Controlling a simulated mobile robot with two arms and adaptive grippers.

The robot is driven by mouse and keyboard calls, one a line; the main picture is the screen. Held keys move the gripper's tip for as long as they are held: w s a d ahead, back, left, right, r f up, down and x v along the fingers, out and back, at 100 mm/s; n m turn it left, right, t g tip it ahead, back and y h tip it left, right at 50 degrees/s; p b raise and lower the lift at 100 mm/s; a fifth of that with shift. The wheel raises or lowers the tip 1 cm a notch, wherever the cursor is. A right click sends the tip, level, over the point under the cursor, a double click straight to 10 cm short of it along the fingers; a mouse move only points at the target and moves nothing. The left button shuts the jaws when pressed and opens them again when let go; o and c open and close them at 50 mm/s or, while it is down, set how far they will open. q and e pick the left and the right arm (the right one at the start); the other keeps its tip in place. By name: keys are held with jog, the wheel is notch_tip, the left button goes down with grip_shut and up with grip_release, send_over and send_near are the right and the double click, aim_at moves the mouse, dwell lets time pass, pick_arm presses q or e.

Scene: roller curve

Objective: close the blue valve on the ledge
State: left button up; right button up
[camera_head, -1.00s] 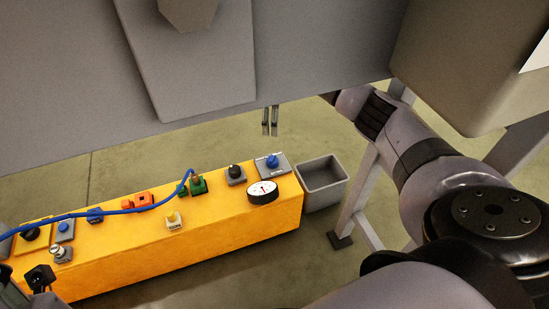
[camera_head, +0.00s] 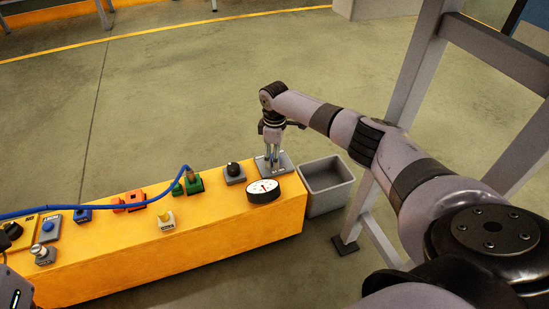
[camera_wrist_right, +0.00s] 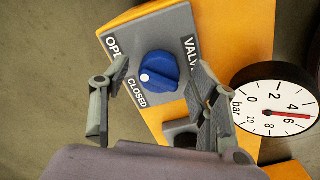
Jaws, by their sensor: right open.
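The blue valve knob (camera_wrist_right: 158,72) sits on a grey plate (camera_wrist_right: 180,22) marked OPEN, CLOSED and VALVE in the right wrist view. The knob's white dot is on the side beside the CLOSED label. In the head view the plate (camera_head: 286,163) is at the right end of the yellow ledge (camera_head: 215,228), and my right gripper hides the knob. My right gripper (camera_head: 271,165) points down over the plate. It is open, its fingers (camera_wrist_right: 160,95) on either side of the knob; I cannot tell whether they touch it. My left gripper is not clearly visible.
A round white gauge (camera_head: 263,190) stands close in front of the plate, and a black knob (camera_head: 233,170) is to its left. A blue cable (camera_head: 110,208) runs over the ledge. A grey bin (camera_head: 327,186) stands off the right end.

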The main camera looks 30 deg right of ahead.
jog(key=shift+c, duration=0.5)
jog(key=c, duration=1)
